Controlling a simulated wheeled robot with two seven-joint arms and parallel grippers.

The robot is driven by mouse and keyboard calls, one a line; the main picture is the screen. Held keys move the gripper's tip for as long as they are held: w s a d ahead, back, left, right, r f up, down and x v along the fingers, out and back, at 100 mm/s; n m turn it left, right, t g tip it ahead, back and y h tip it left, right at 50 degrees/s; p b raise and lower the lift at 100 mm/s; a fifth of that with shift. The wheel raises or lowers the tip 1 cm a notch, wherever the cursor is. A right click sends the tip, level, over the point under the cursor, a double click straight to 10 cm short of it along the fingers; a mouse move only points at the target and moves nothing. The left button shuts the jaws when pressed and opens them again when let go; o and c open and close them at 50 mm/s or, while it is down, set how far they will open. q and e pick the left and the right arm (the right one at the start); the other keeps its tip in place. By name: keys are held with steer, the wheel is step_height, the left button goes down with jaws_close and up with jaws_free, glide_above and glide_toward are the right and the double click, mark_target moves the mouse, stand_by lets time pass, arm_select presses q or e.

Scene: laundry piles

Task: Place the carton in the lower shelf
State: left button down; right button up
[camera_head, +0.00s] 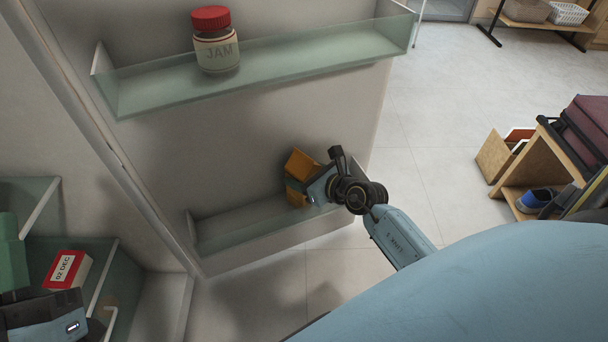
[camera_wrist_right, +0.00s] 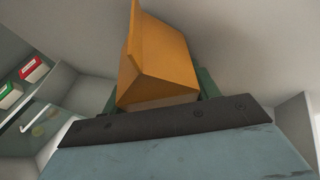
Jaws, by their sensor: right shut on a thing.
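The orange carton (camera_head: 301,164) is held tilted at the lower door shelf (camera_head: 245,222), near its right end. My right gripper (camera_head: 298,187) is shut on it, with a green finger across its side. In the right wrist view the carton (camera_wrist_right: 160,62) stands out beyond the dark edge of the gripper. I cannot tell whether its bottom touches the shelf floor, as the gripper and wrist hide that part. What looks like part of my left gripper (camera_head: 40,315) shows at the lower left corner; its jaws cannot be made out.
A jam jar (camera_head: 216,42) with a red lid stands on the upper door shelf (camera_head: 300,70). A red and white box (camera_head: 68,270) sits inside the fridge at left. The lower shelf's left part is empty. A wooden rack (camera_head: 530,180) stands at right.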

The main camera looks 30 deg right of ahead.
steer(key=shift+f, duration=0.1)
steer(key=o, duration=1.4)
